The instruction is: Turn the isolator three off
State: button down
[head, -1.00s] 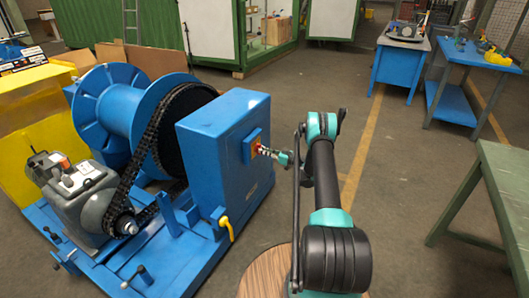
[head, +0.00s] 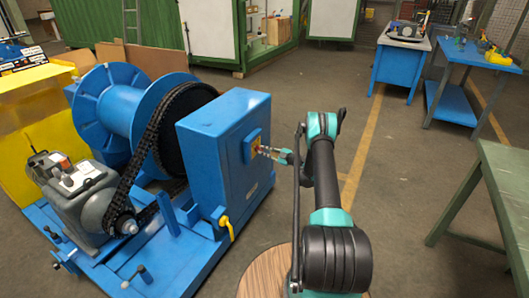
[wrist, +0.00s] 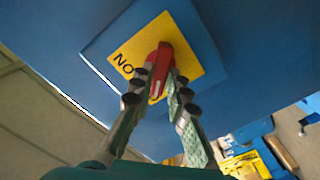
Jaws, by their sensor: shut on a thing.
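The isolator is a red handle (wrist: 163,57) on a yellow plate (wrist: 187,52), mounted on a raised blue box. In the head view the yellow plate (head: 248,146) is on the right face of the blue cabinet (head: 205,150). No number shows on it. My gripper (wrist: 162,78) is shut on the red handle, one finger on each side. In the head view my gripper (head: 261,150) reaches the plate from the right and hides most of the handle.
A yellow lever (head: 226,223) sticks out low on the cabinet. A chain (head: 142,150) and blue drum (head: 110,110) stand left of it. A green table (head: 500,190) is at the right. Open floor lies behind my arm.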

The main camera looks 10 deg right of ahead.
jog(key=shift+n, duration=0.4)
jog(key=c, duration=1.5)
grip_release()
jog(key=v, duration=1.2)
